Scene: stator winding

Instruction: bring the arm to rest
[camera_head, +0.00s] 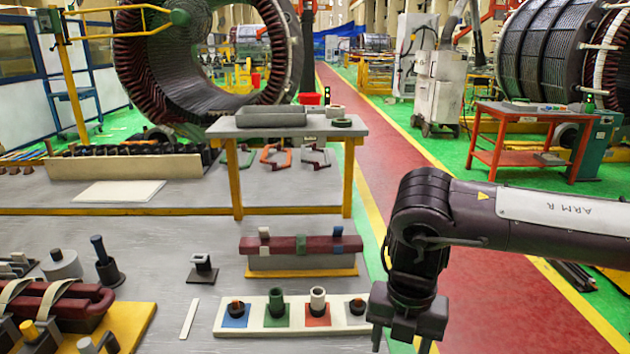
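My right arm (540,215), marked ARM R, comes in from the right and bends down at a dark joint. My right gripper (402,342) hangs at the bottom edge, just right of the white strip with coloured squares (257,328). Its two fingers point down and stand apart, with nothing seen between them; their tips are partly cut off by the picture edge. My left arm and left gripper are not in view.
A dark red bar (300,245) lies on a grey block on the grey bench (150,245). Dark red coils (60,300) lie at lower left. A small table (290,130) stands behind. The red walkway (475,310) below my arm is clear.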

